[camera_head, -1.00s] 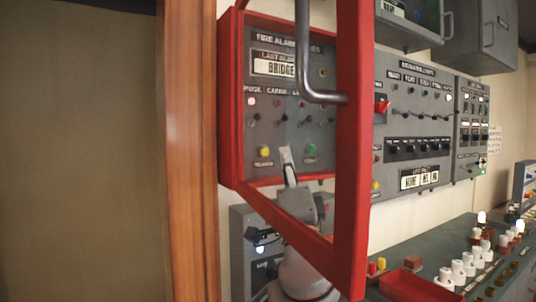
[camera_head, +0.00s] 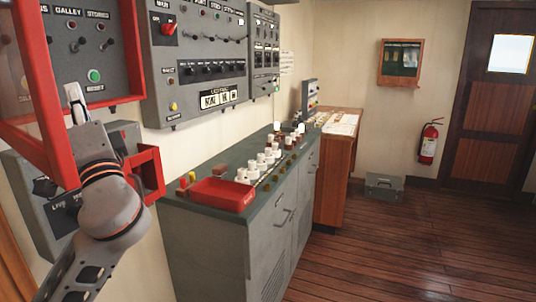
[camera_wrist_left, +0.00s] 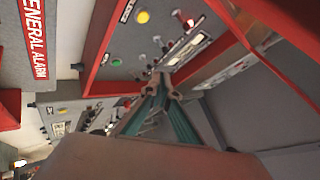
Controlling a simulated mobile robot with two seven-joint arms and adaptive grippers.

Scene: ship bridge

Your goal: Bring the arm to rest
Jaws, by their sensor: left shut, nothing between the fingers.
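My left arm comes in from the lower left in the head view. The open red door frame (camera_head: 40,150) is close around the wrist. My right gripper is out of view.
A grey switch panel (camera_head: 200,72) hangs on the wall to the right. Below it a green-topped cabinet (camera_head: 190,212) carries a red tray (camera_head: 222,194) and several white knobs. A red box frame (camera_head: 147,172) juts out beside my wrist.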

